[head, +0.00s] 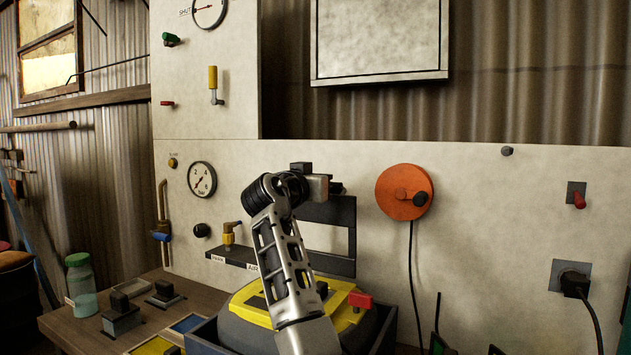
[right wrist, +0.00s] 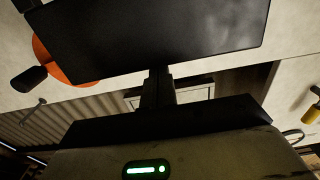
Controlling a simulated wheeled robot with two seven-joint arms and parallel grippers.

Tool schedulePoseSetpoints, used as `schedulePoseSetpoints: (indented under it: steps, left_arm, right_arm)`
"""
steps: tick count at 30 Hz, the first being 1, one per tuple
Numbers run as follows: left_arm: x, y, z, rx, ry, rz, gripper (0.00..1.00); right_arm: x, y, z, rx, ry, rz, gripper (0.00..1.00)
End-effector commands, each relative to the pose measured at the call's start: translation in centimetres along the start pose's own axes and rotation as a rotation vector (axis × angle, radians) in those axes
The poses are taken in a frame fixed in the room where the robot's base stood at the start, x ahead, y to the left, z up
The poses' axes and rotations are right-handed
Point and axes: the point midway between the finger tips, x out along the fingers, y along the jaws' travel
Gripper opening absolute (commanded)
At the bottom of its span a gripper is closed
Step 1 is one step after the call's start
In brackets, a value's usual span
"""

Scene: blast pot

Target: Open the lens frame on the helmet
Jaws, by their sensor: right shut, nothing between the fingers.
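The helmet (head: 248,328) is a dark grey dome with a yellow lens frame (head: 246,303) on top, low in the head view. A red tab (head: 360,300) stands at the frame's right side. My right arm crosses in front and hides the middle of the frame, so I cannot tell whether it is open or closed. My right gripper (head: 337,188) is above and behind the helmet, near the wall panel, apart from the frame. It is shut and empty; its dark fingers also show in the right wrist view (right wrist: 158,88). The helmet is not recognisable there. My left gripper is not in view.
A blue box (head: 376,326) surrounds the helmet on a wooden bench (head: 75,318). A black bracket (head: 343,214) on the wall panel is close below my right gripper. An orange disc (head: 392,190) with a hanging cord is to its right. A glass jar (head: 82,290) stands at left.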

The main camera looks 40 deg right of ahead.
Motion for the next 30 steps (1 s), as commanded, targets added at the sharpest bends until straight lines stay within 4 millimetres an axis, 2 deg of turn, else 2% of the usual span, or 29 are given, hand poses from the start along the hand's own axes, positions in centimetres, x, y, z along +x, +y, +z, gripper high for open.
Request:
schedulePoseSetpoints:
  steps: [12,16,21,27,30]
  left_arm:
    - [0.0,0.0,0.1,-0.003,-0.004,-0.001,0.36]
    - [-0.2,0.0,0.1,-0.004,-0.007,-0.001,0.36]
    - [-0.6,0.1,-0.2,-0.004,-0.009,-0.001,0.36]
    - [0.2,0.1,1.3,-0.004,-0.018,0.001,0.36]
    - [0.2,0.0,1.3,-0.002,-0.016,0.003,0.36]
  right_arm:
    - [0.0,0.0,-0.1,0.001,0.001,0.0,0.0]
    - [-0.7,-0.1,-0.6,0.002,0.001,-0.001,0.0]
    - [-3.2,-0.2,-2.2,0.005,0.001,0.0,0.0]
    - [-7.2,-0.2,-4.3,0.006,0.002,-0.001,0.0]
    - [-9.0,-0.2,-5.4,0.004,0.001,0.001,0.0]
